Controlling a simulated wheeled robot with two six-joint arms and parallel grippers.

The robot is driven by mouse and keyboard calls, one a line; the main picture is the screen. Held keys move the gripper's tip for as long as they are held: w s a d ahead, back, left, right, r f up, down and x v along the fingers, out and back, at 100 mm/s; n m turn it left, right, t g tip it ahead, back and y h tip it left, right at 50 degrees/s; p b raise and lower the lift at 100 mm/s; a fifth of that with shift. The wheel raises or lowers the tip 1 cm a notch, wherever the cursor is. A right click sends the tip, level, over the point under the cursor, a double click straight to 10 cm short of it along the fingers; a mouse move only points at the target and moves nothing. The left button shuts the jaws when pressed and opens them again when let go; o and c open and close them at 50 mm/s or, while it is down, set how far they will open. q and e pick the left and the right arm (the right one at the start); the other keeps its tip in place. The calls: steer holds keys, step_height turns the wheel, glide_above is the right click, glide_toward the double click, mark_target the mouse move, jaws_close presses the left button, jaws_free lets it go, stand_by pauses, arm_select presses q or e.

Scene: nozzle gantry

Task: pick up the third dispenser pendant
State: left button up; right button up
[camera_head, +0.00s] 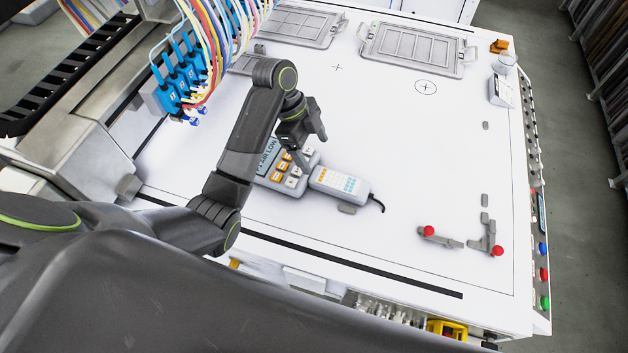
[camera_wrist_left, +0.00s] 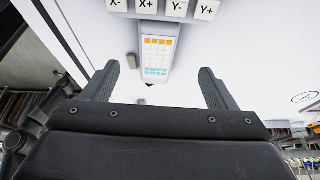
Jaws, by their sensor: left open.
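A pale grey handheld keypad (camera_head: 340,184) with orange and blue keys and a short black cable lies on the white table; I take it as the dispenser pendant. It also shows in the left wrist view, where the pendant (camera_wrist_left: 157,57) lies between and beyond the fingers. My left gripper (camera_head: 312,150) is open and empty, above the table near the pendant's upper left end, apart from it. It also shows in the left wrist view (camera_wrist_left: 160,72). My right gripper is not in view.
A control box (camera_head: 285,180) with an AIR LOW screen and jog keys sits beside the pendant. Blue nozzles (camera_head: 182,75) hang at left. Two framed trays (camera_head: 415,48) lie at the back. Red-knobbed clamps (camera_head: 485,240) stand at right.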

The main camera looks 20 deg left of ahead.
mark_target(329, 178)
arm_select(q)
steer(key=b+x, duration=0.1)
steer(key=x, duration=0.2)
steer(key=shift+a+b, duration=0.1)
steer(key=shift+b, duration=0.25)
steer(key=shift+d+f+p, duration=0.25)
steer(key=shift+f+p, duration=0.05)
steer(key=shift+d+f, duration=0.2)
steer(key=shift+f, duration=0.2)
steer(key=shift+s+d+f, duration=0.1)
steer(key=shift+d+f, duration=0.1)
steer(key=shift+f, duration=0.2)
steer(key=p+x, duration=0.2)
steer(key=x, duration=0.2)
steer(key=shift+s+d+f, duration=0.1)
steer(key=shift+s+d, duration=0.1)
steer(key=shift+d, duration=0.1)
steer(key=shift+d+f, duration=0.1)
steer(key=shift+f, duration=0.25)
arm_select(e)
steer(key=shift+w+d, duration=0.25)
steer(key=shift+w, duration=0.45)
arm_select(q)
steer(key=shift+c, duration=0.3)
